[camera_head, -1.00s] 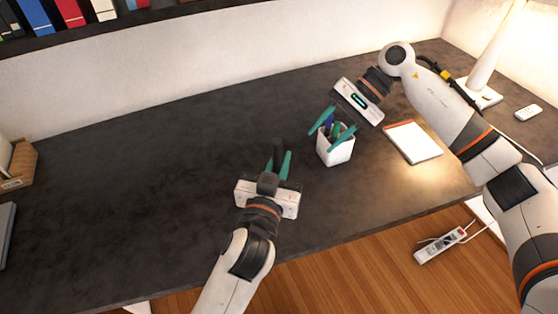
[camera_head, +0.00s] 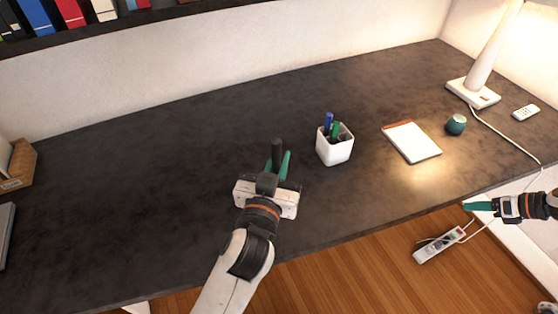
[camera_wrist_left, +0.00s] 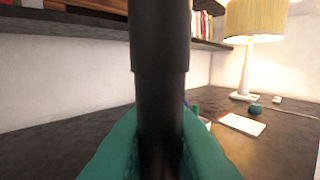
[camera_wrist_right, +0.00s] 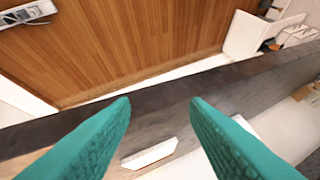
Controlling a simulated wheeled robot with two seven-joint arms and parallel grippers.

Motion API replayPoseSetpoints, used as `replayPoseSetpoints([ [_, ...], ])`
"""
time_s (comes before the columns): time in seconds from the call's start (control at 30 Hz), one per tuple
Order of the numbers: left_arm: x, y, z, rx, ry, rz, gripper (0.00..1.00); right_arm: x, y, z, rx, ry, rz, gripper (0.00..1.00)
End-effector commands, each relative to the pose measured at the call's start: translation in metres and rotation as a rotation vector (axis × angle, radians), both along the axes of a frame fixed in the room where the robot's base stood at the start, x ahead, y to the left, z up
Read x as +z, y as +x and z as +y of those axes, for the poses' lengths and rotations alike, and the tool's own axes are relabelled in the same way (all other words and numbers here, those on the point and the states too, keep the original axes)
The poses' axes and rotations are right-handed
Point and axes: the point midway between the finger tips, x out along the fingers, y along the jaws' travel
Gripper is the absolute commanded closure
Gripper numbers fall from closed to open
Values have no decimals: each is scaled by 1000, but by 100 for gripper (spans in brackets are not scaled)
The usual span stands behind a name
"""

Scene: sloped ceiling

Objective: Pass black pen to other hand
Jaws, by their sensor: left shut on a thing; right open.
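The black pen (camera_head: 277,152) stands upright in my left gripper (camera_head: 278,168), above the dark desk (camera_head: 150,170). The left wrist view shows the pen (camera_wrist_left: 160,60) large, clamped between the teal fingers (camera_wrist_left: 160,150). My right gripper (camera_head: 480,206) is at the far right, off the desk's front edge and well apart from the pen. In the right wrist view its two teal fingers (camera_wrist_right: 160,105) are spread with nothing between them.
A white pen cup (camera_head: 335,150) with blue and green pens stands right of my left gripper. A notepad (camera_head: 412,142), a small teal round object (camera_head: 456,124), a lamp (camera_head: 478,85) and a remote (camera_head: 526,112) lie further right.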

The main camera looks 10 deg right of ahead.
Motion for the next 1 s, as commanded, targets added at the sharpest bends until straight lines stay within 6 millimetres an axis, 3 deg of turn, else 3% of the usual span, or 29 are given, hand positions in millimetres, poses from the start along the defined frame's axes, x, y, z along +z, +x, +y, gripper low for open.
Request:
replayPoseSetpoints([
  [0.03,0,0,0,0,0,0,100,-18,-11,-12,-124,37,27,58],
  [0.13,0,0,0,0,0,0,100,-55,-22,-18,-383,159,47,58],
  [0.37,0,0,0,0,0,0,100,-152,-51,11,-903,473,108,58],
  [0.5,0,0,0,0,0,0,100,-215,-82,42,-1218,647,180,58],
  [0.7,0,0,0,0,0,0,100,-290,-139,96,-1629,828,303,58],
  [1.0,0,0,0,0,0,0,100,-372,-237,200,-2177,965,512,58],
])
